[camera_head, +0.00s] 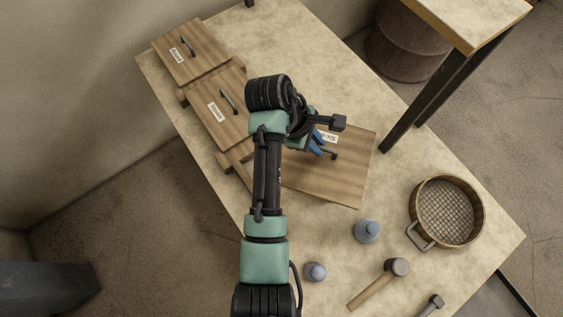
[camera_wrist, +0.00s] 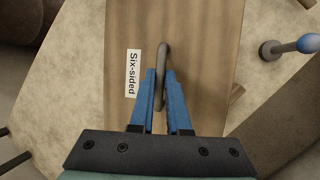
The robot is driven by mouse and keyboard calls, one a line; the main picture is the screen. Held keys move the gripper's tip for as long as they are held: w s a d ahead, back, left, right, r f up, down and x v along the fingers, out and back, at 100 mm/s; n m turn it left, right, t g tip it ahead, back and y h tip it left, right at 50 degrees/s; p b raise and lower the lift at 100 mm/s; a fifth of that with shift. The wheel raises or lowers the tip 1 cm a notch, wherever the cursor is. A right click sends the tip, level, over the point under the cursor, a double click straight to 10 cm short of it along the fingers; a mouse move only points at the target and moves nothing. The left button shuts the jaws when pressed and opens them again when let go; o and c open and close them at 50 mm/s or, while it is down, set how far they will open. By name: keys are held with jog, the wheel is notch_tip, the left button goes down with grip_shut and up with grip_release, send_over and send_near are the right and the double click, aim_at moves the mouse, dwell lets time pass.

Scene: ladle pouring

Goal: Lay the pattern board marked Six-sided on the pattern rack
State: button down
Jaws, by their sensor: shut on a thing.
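The wooden board marked Six-sided (camera_wrist: 205,65) fills the middle of the wrist view, with its white label beside a dark bar handle (camera_wrist: 163,55). My gripper (camera_wrist: 163,98) is shut on that handle with its blue fingers. In the head view the board (camera_head: 335,184) extends to the right of my arm, and my gripper (camera_head: 317,143) is over it. My arm hides its left part. The pattern rack (camera_head: 229,163) shows as wooden rails at the left of the table, largely covered by other boards. I cannot tell whether the held board touches anything below.
Two other labelled boards with handles, one at the back (camera_head: 190,52) and one nearer (camera_head: 217,108), lie on the rack. A round sieve (camera_head: 446,211), a mallet (camera_head: 379,284) and two grey-blue round objects (camera_head: 367,231) (camera_head: 315,272) occupy the right and front. A raised table (camera_head: 470,20) stands at upper right.

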jog(key=a+n+t, duration=0.1)
jog(key=a+n, duration=0.1)
jog(key=n, duration=0.1)
jog(key=s+a+n+t+y+p, duration=0.1)
jog(key=a+n, duration=0.1)
jog(key=n, duration=0.1)
jog(key=a+n+t+y, duration=0.1)
jog(key=a+n, duration=0.2)
jog(key=n, duration=0.1)
jog(key=shift+s+a+r+t+p, duration=0.1)
jog(key=shift+s+t+p, duration=0.1)
jog(key=shift+t+p, duration=0.15)
jog(key=shift+a+f+n+y, duration=0.2)
jog(key=shift+a+n+y, duration=0.05)
jog(key=shift+n+y, duration=0.05)
notch_tip(320, 180, down, 10)
jog(key=shift+r+p, duration=0.15)
jog(key=shift+p, duration=0.3)
jog(key=shift+f, duration=0.45)
jog(key=shift+f+b, duration=0.15)
jog(key=shift+b, duration=0.15)
jog(key=c, duration=0.9)
grip_release()
jog(key=shift+s, duration=0.1)
